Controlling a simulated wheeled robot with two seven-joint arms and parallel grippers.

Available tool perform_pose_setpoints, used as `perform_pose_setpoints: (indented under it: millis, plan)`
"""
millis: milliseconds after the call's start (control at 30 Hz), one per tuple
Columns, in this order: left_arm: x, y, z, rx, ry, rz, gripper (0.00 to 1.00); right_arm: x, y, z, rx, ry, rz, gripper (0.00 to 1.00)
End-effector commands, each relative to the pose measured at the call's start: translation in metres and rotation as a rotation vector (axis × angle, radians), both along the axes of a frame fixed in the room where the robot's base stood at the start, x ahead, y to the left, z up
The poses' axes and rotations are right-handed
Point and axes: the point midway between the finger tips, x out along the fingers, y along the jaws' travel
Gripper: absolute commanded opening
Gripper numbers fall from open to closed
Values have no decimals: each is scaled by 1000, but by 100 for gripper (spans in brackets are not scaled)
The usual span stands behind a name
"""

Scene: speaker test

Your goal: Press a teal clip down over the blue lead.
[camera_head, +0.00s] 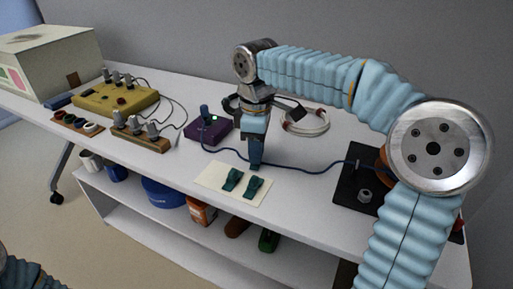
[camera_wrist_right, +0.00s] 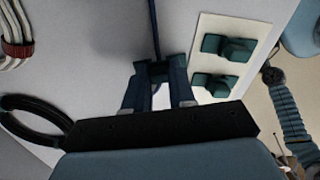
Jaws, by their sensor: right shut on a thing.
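The blue lead (camera_head: 309,171) runs across the white table from a purple box (camera_head: 208,129) to a black plate (camera_head: 352,187). My right gripper (camera_head: 255,165) points down at the table and is shut on the lead. In the right wrist view the lead (camera_wrist_right: 154,30) enters between the fingertips (camera_wrist_right: 155,72) of this gripper, which partly hide it. Two teal clips (camera_head: 232,179) (camera_head: 252,187) lie side by side on a cream card (camera_head: 212,176) in front of the gripper. They also show in the right wrist view (camera_wrist_right: 228,47) (camera_wrist_right: 211,84). My left gripper is not seen.
A yellow box (camera_head: 112,99) with knobs and a wooden block (camera_head: 141,137) with plugs stand at the left, with cables behind. A coiled white cable (camera_head: 306,123) lies behind my right gripper. A metal knob (camera_head: 366,195) sits on the black plate. A shelf below holds several containers.

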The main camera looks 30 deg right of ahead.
Motion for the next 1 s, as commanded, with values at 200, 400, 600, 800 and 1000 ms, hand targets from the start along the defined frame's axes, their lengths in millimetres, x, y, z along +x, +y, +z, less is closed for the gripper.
perform_pose_setpoints:
  millis: [200,400,600,800,1000]
  plan:
    - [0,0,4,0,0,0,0,0,0,1,0,0,0,2]
    - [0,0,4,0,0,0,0,0,0,0,0,0,0,2]
    - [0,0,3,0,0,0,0,0,0,-1,0,0,0,2]
    - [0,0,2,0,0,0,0,0,0,-3,0,0,0,2]
    - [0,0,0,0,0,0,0,0,0,-6,0,0,0,2]
